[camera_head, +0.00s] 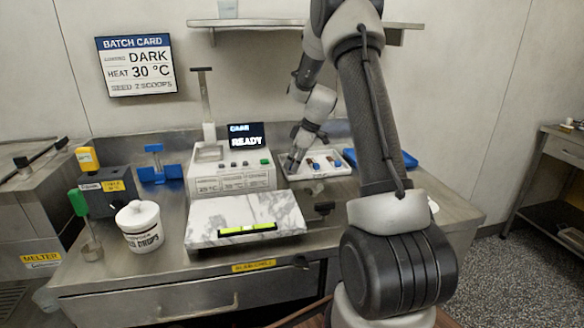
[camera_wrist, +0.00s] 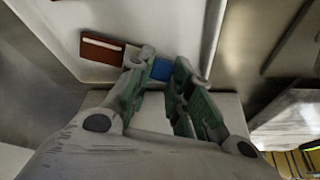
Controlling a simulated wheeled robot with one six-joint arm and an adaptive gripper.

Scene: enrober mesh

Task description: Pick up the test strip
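No thing in view is clearly marked as the test strip. A white tray (camera_head: 338,172) at the back of the bench holds several small coloured pieces, and my gripper (camera_head: 291,165) is low at its left end. In the wrist view my gripper (camera_wrist: 162,78) points down with its green-padded fingers apart. A small blue piece (camera_wrist: 161,69) shows between the fingertips; I cannot tell whether they touch it. A brown-red piece with a pale stripe (camera_wrist: 102,49) lies to its left in the tray. The fingers partly hide what is below them.
A marble slab (camera_head: 215,217) with a yellow-green bar (camera_head: 247,229) lies at the front. A machine reading READY (camera_head: 231,180) stands beside the tray. A white lidded tub (camera_head: 140,238) stands left of the slab. A blue tray (camera_head: 408,160) lies right, behind my arm.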

